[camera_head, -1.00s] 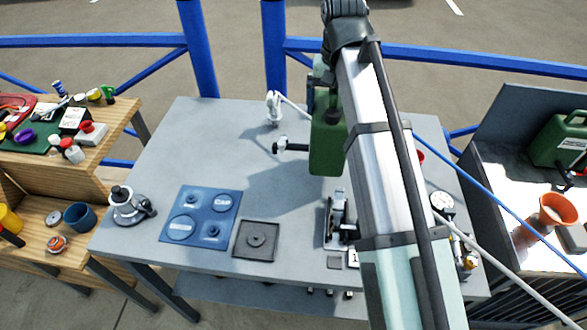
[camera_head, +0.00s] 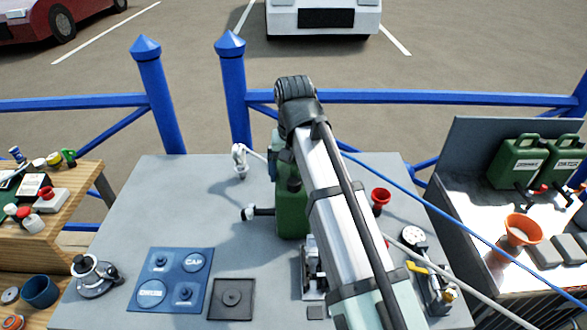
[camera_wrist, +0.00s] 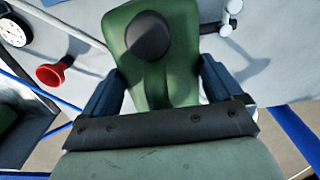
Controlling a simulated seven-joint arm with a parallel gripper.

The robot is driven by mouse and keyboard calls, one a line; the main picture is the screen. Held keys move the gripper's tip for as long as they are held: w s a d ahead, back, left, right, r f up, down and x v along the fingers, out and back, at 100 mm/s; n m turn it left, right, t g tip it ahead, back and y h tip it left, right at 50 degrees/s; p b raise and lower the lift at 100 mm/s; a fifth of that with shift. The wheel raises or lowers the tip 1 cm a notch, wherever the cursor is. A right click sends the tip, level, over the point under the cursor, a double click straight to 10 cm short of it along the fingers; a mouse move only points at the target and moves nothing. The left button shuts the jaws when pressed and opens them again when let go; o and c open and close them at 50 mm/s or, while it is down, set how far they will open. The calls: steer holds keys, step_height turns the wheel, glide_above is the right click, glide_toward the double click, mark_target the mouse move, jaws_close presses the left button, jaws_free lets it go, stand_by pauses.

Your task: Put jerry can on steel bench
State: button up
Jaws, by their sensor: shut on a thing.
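A green jerry can (camera_head: 290,205) is at the steel bench (camera_head: 170,215), partly hidden behind my arm in the head view. In the wrist view the jerry can (camera_wrist: 165,70), with a round dark cap, stands between the two blue-grey fingers of my gripper (camera_wrist: 160,90), which are shut on it. The grey bench top also shows in the wrist view. I cannot tell whether the can's base touches the bench or hangs just above it.
A blue board (camera_head: 170,281) and a dark square plate (camera_head: 231,299) lie at the front left of the bench. Two more green cans (camera_head: 522,162) stand on the right-hand counter. The bench's back left is mostly clear.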

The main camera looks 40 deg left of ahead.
steer(key=shift+f, duration=0.1)
steer(key=o, duration=1.7)
steer(key=shift+r, duration=2.9)
steer(key=c, duration=1)
